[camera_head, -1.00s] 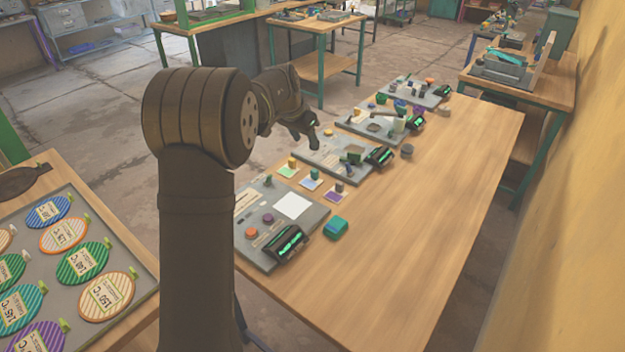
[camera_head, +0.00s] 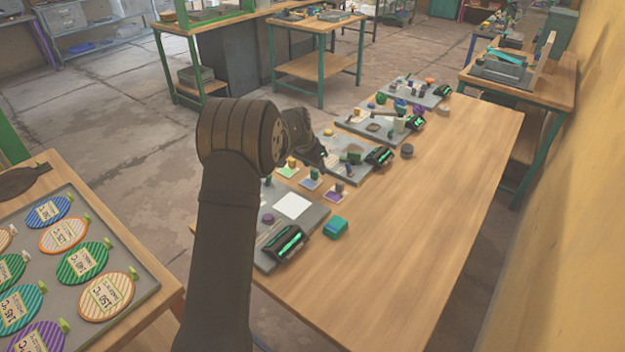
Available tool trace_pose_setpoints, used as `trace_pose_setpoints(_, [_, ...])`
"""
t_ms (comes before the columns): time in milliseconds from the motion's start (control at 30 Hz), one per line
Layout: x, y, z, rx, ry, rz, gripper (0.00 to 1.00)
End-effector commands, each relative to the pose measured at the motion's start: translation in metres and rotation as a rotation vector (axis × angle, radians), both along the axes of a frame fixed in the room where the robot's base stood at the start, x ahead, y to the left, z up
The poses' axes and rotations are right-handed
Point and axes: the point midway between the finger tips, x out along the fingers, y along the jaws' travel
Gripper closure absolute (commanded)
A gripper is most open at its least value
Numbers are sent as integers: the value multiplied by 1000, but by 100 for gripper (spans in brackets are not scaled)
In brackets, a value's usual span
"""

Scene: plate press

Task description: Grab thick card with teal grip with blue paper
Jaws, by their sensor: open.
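A small blue paper card (camera_head: 308,184) with a small upright grip (camera_head: 315,174) lies on the wooden table. The grip looks teal-grey but is too small to tell surely, and the card's thickness cannot be made out. It sits between a green card (camera_head: 284,173) with a yellow grip (camera_head: 292,162) and a purple card (camera_head: 334,197) with a dark grip (camera_head: 339,187). My gripper (camera_head: 322,163) is above and just behind the blue card, apart from it. It is open, with nothing visible in it.
A grey panel with a white sheet (camera_head: 292,206) and a black device with green lights (camera_head: 287,243) stands in front. A teal block (camera_head: 335,227) is beside it. More grey panels with small objects line the table behind. The table's right side (camera_head: 430,200) is clear. Striped oval plates (camera_head: 83,263) lie left.

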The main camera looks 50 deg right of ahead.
Motion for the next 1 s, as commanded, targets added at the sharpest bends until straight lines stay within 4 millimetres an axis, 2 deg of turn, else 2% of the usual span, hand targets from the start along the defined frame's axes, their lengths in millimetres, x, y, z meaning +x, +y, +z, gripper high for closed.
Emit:
trace_pose_setpoints(33, [2, -1, -10, 3, 1, 1, 51])
trace_pose_setpoints(200, [3, -10, -31, 2, 1, 0, 51])
trace_pose_setpoints(467, [3, -11, -34, 1, 0, 0, 51])
trace_pose_setpoints(700, [3, -11, -34, 1, 0, 1, 98])
trace_pose_setpoints(1000, [3, -11, -32, 1, 0, 0, 99])
